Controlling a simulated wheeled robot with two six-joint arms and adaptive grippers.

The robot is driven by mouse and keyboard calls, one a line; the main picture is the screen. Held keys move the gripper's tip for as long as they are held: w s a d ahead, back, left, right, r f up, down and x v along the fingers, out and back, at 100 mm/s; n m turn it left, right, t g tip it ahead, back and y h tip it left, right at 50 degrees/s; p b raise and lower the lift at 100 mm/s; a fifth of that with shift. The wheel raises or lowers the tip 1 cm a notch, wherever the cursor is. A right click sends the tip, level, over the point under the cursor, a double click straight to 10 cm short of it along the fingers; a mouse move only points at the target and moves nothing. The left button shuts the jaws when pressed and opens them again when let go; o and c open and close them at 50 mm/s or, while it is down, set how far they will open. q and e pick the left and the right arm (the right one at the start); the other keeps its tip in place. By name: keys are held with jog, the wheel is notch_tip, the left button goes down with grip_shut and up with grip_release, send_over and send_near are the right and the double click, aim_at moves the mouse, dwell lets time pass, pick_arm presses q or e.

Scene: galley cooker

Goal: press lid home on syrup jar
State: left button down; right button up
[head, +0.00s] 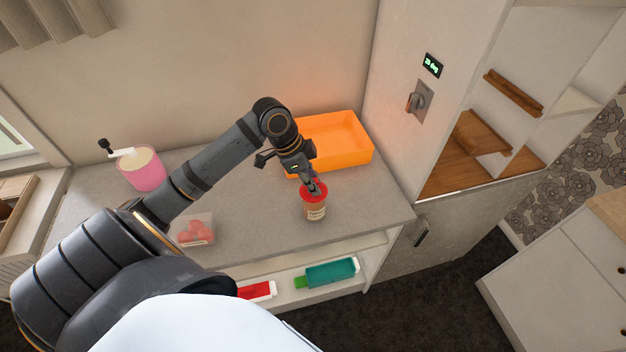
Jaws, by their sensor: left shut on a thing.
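The syrup jar (316,212) stands upright on the grey counter, near its front right part. It has a pale label and amber-brown sides. A red lid (306,189) is at the jar's mouth; I cannot tell whether it is fully seated. My left gripper (314,188) reaches down from above, with its fingers at the lid. It is shut on the lid, and its fingers hide part of the lid's top. My right gripper is not in view.
An orange tray (345,158) stands behind the jar. A pink pot with a crank (143,172) and a clear box of red items (196,231) are to the left. Green (330,273) and red (257,290) packages lie on the shelf below. A tall cabinet wall (400,110) rises at right.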

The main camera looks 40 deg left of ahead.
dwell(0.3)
pick_arm(q)
jog(key=c, duration=0.6)
grip_release()
notch_tip(320, 180, up, 7)
jog(key=p, duration=0.7)
jog(key=shift+r+p, duration=0.1)
jog(key=shift+p, duration=0.25)
jog(key=shift+c, duration=0.3)
grip_shut()
dwell(0.4)
